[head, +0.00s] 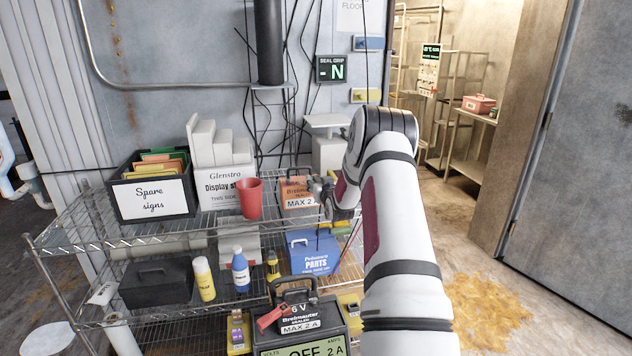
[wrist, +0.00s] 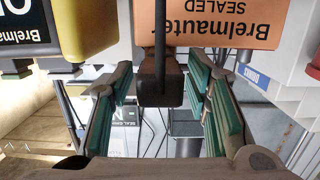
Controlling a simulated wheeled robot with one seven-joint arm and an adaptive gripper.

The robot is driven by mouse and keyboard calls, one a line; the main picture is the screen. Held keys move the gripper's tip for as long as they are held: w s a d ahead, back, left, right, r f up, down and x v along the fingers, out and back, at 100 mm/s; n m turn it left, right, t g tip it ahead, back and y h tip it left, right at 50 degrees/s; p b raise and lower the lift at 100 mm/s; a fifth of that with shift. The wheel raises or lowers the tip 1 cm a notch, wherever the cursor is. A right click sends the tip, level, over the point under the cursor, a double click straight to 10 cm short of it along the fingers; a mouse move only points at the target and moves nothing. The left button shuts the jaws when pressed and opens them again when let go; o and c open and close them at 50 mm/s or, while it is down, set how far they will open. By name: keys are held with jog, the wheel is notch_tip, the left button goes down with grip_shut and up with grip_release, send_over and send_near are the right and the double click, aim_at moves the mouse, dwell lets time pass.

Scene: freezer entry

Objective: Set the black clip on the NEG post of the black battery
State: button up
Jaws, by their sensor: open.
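My gripper (head: 328,192) is at the orange battery's right side. In the wrist view my gripper (wrist: 161,103) is open, with a dark block that looks like the black clip (wrist: 158,88) between its fingers. A black cable runs across it. I cannot tell whether the fingers touch it.
A charger (head: 305,349) reading OFF and 2 A stands before the black battery. A blue parts box (head: 312,258), bottles and a black toolbox (head: 157,284) share the lower rack. A red cup (head: 250,200) and a spare-signs bin (head: 151,198) stand on the upper shelf.

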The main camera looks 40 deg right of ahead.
grip_shut()
jog(key=shift+r, duration=0.15)
jog(key=s+a+r, duration=0.1)
jog(key=s+r, duration=0.3)
jog(key=s, duration=0.3)
jog(key=s+a+r+p, duration=0.1)
jog(key=s+r, duration=0.3)
jog(key=s, duration=0.4)
jog(key=shift+s+a+r, duration=0.3)
jog(key=shift+a+r, duration=0.1)
jog(key=shift+a, duration=0.35)
dwell(0.4)
